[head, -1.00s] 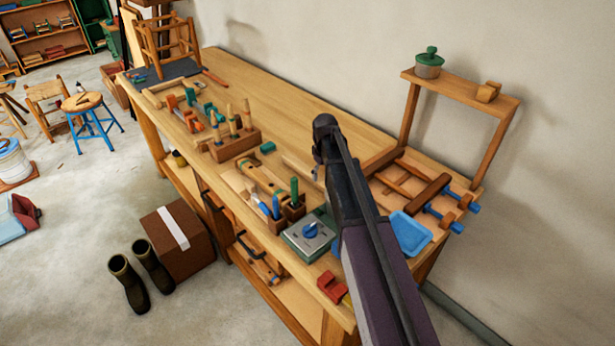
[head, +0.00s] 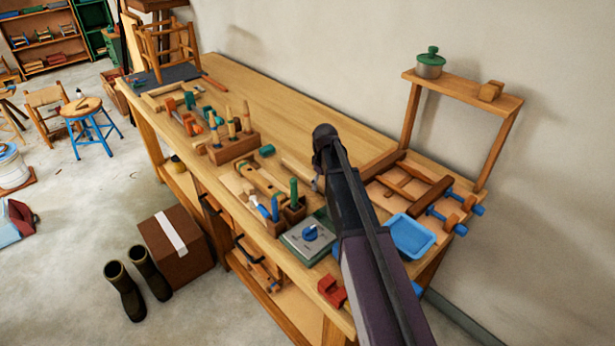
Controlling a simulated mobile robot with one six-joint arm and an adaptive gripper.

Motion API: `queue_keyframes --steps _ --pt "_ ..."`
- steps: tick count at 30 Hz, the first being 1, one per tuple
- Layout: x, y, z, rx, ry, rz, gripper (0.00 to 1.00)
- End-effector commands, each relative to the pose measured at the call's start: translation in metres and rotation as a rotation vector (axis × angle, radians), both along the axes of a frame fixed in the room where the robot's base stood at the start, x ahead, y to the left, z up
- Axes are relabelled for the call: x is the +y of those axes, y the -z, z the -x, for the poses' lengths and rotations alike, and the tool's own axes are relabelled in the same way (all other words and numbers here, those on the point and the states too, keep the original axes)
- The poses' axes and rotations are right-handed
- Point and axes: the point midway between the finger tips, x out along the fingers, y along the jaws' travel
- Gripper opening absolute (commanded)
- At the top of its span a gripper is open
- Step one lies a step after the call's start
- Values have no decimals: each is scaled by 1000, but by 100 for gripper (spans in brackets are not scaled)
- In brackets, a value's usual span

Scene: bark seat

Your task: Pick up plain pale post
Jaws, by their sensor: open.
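A plain pale wooden piece, long and slim like a post (head: 296,167), lies on the workbench (head: 285,105) just left of my arm's end. Its right end passes close to or behind the arm, so I cannot see all of it. My gripper (head: 317,183) shows only as a small grey part under the dark wrist, right beside the post's near end. It is open. The arm hides most of the fingers, and I cannot tell whether they touch the post.
A tool block (head: 234,148), a holder with blue and green handles (head: 291,213) and a grey-green box with a blue knob (head: 308,238) stand left of the arm. A clamped wooden frame (head: 408,182), blue tray (head: 411,237) and raised shelf (head: 463,92) are right.

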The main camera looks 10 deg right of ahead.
Motion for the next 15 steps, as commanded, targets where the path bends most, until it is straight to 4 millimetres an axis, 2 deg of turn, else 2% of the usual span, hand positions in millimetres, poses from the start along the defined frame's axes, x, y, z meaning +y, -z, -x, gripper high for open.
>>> queue_keyframes --steps 4,13,15 --pt "0 0 0 0 0 0 91" --pt "0 0 0 0 0 0 2" --pt "0 0 0 0 0 0 0"
